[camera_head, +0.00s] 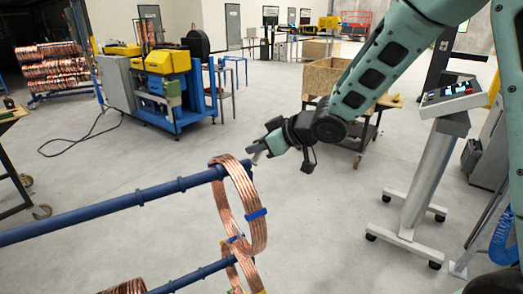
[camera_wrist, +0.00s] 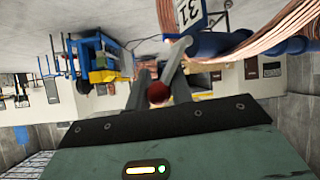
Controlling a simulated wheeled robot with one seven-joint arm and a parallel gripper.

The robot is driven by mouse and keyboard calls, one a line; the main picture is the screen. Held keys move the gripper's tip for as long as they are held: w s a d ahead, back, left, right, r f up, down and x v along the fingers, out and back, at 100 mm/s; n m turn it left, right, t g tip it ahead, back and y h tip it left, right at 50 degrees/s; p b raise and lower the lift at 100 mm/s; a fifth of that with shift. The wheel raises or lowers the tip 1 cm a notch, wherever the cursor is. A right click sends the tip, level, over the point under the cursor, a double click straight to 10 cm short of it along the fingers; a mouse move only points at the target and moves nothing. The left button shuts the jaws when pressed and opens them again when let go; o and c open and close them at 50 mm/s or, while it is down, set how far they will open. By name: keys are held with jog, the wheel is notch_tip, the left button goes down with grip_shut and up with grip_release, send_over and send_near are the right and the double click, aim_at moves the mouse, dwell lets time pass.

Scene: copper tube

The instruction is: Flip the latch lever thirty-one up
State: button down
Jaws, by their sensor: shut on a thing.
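The latch lever (camera_wrist: 177,58) is a flat grey bar with a red ball knob (camera_wrist: 157,93) at its end. In the wrist view it runs from the end of the blue rack bar (camera_wrist: 215,44) down between my fingers. A white tag reading 31 (camera_wrist: 188,12), seen upside down, sits beside its base. My gripper (camera_wrist: 162,74) is shut on the lever near the knob. In the head view, my gripper (camera_head: 259,149) is at the tip of the upper blue bar (camera_head: 130,200); the lever is too small there to make out its tilt.
Copper tube coils (camera_head: 240,210) hang on the upper bar close beside my gripper. A lower blue bar (camera_head: 195,277) runs below. A wooden crate cart (camera_head: 322,78) and a control stand (camera_head: 425,170) stand beyond my arm. The floor between is clear.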

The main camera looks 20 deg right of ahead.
jog(key=n+h+b, duration=0.1)
jog(key=b, duration=0.3)
jog(key=a+n+h+b, duration=0.1)
jog(key=h+b, duration=0.1)
jog(key=b, duration=0.2)
jog(key=a+n+h+b, duration=0.1)
jog(key=h+b, duration=0.1)
jog(key=b, duration=0.2)
jog(key=shift+s+t+b, duration=0.3)
jog(key=shift+r+b, duration=0.15)
jog(key=shift+b, duration=0.15)
jog(key=c, duration=1.3)
grip_release()
jog(key=shift+o, duration=0.2)
jog(key=shift+a, duration=0.1)
jog(key=shift+a, duration=0.1)
jog(key=shift+r+p, duration=0.15)
jog(key=shift+p, duration=0.4)
